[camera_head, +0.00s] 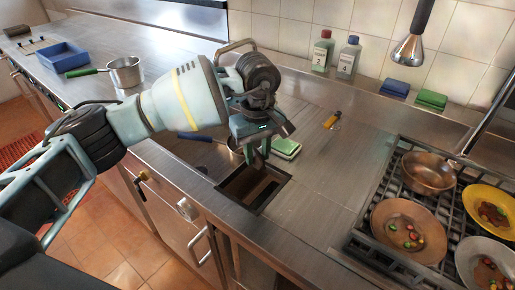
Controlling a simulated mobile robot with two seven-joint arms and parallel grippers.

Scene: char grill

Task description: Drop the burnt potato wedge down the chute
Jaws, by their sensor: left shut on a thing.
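My left gripper (253,154) points down over the counter, just above the square dark chute opening (262,206) near the counter's front edge. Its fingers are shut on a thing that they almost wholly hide. It is too small and dark to make out clearly, but it fits the burnt potato wedge. I see no such wedge lying elsewhere on the counter. The chute has a dark metal rim, and its inside is brown and shadowed. My right gripper is not in view.
A green-and-white sponge (287,149) lies just behind the chute. A yellow-handled tool (331,121) lies farther back. A saucepan (124,72) and blue tray (62,57) stand far left.

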